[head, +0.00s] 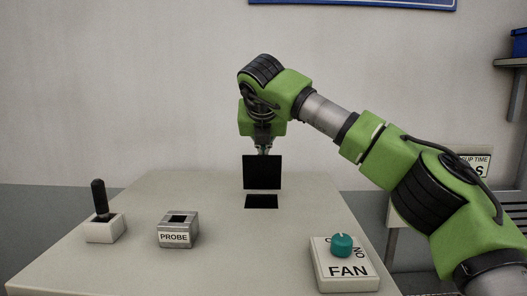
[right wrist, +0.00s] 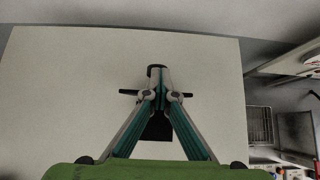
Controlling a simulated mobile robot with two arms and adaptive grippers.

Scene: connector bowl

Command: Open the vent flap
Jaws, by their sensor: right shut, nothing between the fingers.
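The vent flap (head: 262,172) is a black square plate standing about upright on the pale tabletop. A dark opening (head: 262,201) lies in front of it, with a pale strip between. My right gripper (head: 263,151) points down at the flap's top edge, its fingertips partly hidden behind the plate. In the right wrist view, the closed fingertips (right wrist: 160,90) meet over the flap, which shows as a thin dark bar (right wrist: 128,92). The dark opening (right wrist: 157,130) shows between the fingers. I cannot tell whether the fingertips touch the flap. My left gripper is not in view.
On the tabletop (head: 200,265) stand a black lever on a pale base (head: 103,228), a PROBE block (head: 178,235) with a dark socket, and a FAN box (head: 343,272) with a teal knob. The middle front is clear. A shelf (head: 510,62) is at the right.

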